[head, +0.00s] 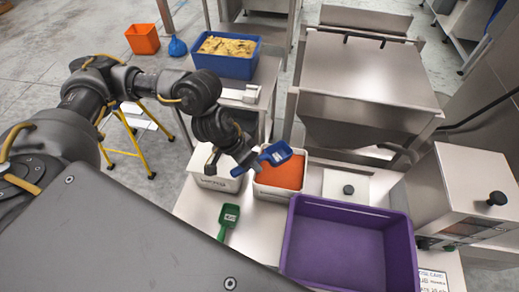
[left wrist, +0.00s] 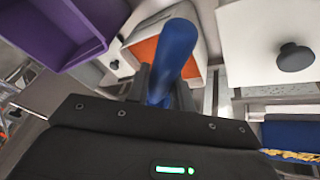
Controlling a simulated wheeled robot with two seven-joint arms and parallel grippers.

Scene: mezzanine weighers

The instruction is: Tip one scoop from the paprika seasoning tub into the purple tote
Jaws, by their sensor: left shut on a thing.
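The paprika seasoning tub (head: 283,193), a white tub filled with orange-red powder, stands on the steel bench behind the purple tote. The empty purple tote (head: 333,283) stands at the front right; its corner shows in the left wrist view (left wrist: 62,40). My left gripper (head: 249,163) is shut on a blue scoop (head: 276,153) and holds it over the back left part of the paprika tub. The scoop's blue handle (left wrist: 175,60) rises between the fingers in the left wrist view. I cannot tell whether powder is in the scoop. My right gripper is out of view.
A second white tub (head: 218,183) sits left of the paprika tub, partly hidden by my arm. A green scoop (head: 229,218) lies on the bench in front. A knobbed lid (head: 348,188) is to the right, beside a steel weigher (head: 470,190). A blue crate (head: 228,66) stands behind.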

